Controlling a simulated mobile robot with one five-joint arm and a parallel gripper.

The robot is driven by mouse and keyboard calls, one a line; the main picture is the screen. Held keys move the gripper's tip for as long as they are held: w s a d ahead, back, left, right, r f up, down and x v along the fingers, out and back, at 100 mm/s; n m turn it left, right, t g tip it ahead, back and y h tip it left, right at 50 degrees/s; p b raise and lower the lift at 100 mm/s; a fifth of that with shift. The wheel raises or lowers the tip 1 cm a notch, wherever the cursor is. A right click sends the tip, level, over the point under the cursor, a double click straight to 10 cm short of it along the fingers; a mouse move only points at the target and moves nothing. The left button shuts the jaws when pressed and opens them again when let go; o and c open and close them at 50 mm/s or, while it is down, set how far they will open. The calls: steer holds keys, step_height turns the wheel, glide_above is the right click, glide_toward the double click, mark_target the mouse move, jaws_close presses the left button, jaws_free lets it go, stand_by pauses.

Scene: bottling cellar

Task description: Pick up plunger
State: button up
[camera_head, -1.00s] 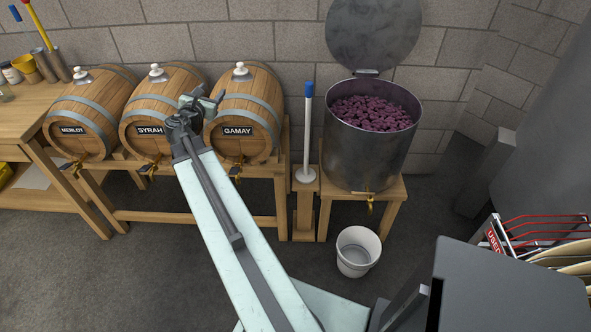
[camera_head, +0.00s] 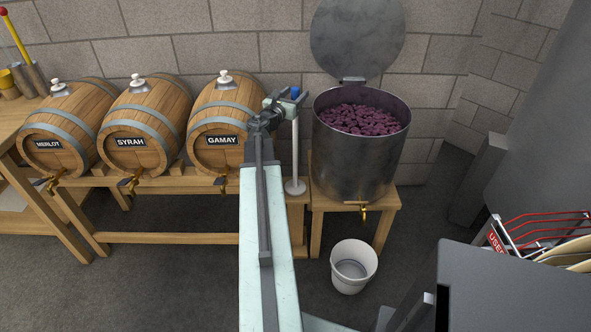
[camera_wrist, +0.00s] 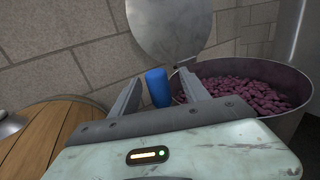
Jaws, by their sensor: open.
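The plunger (camera_head: 295,160) stands upright on a small wooden stand between the Gamay barrel and the steel vat. It has a white shaft, a round white foot and a blue top. In the head view, my gripper (camera_head: 284,97) is at the height of the blue top and partly covers the upper shaft. In the wrist view, the blue top (camera_wrist: 157,88) shows between my two open fingers (camera_wrist: 158,92), nearer the left one. I cannot tell whether a finger touches it. The shaft is hidden in the wrist view.
The steel vat (camera_head: 360,165) of dark grapes, lid raised, is close on the right. The Gamay barrel (camera_head: 222,152) is close on the left, with the Syrah (camera_head: 146,155) and Merlot (camera_head: 60,150) barrels beyond. A white bucket (camera_head: 351,280) stands on the floor below the vat.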

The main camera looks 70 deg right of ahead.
steer(key=d, duration=0.4)
steer(key=shift+d+f, duration=0.25)
steer(key=shift+s+a, duration=0.1)
jaws_close()
step_height(320, 180, up, 10)
steer(key=p, duration=1)
